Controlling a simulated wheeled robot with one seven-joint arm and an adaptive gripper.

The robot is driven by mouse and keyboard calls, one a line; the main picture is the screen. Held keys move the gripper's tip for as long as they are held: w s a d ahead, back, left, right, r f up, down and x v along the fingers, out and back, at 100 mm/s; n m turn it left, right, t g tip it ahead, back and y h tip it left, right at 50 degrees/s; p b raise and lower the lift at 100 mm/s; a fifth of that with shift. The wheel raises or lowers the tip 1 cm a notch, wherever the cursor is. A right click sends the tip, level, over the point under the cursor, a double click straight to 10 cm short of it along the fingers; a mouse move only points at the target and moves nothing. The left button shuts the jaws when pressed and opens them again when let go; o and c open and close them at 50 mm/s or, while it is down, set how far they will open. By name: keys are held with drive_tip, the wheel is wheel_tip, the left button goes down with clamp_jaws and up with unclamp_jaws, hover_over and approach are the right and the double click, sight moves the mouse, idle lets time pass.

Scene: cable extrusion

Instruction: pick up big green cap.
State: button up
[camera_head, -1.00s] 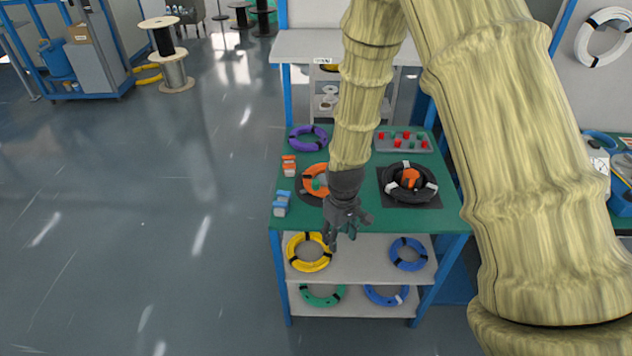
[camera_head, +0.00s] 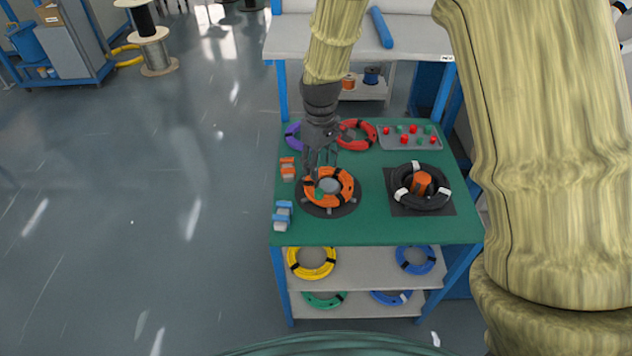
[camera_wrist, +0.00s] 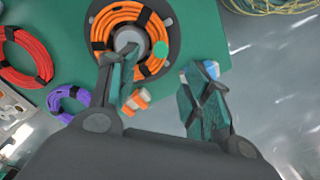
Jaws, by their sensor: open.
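My gripper (camera_head: 313,170) is open, with its fingers pointing down near the far left edge of the orange cable coil. In the wrist view the two fingers of my gripper (camera_wrist: 160,88) are spread apart with nothing between them. A round green cap (camera_wrist: 160,49) shows on the right part of the orange coil (camera_wrist: 101,30), beyond the fingertips. In the head view a small green patch (camera_head: 319,194) shows at the coil's left side. Several green and red caps (camera_head: 413,129) stand in a grey tray (camera_head: 433,145) at the back right; their sizes are hard to compare.
The orange coil lies on a dark round turntable (camera_head: 345,210) on the green table (camera_head: 365,232). A black coil (camera_head: 437,197) lies to the right. Red (camera_head: 370,128) and purple (camera_head: 291,136) coils lie behind. Orange (camera_head: 288,169) and blue (camera_head: 283,214) blocks stand at the left edge.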

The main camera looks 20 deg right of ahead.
sight(319, 191)
drive_tip(key=shift+a+f, duration=0.1)
drive_tip(key=shift+f, duration=0.5)
drive_tip(key=f, duration=0.2)
drive_tip(key=f+p, duration=0.1)
drive_tip(key=shift+w+d+f, duration=0.1)
drive_tip(key=shift+d+f, duration=0.15)
drive_tip(key=shift+f, duration=0.1)
drive_tip(key=shift+s+a+f, duration=0.1)
drive_tip(key=shift+s+f, duration=0.1)
drive_tip(key=shift+f, duration=0.35)
drive_tip(key=shift+a+f+p, duration=0.1)
drive_tip(key=shift+f+p, duration=0.85)
drive_tip(key=shift+f, duration=1.3)
drive_tip(key=c, duration=0.8)
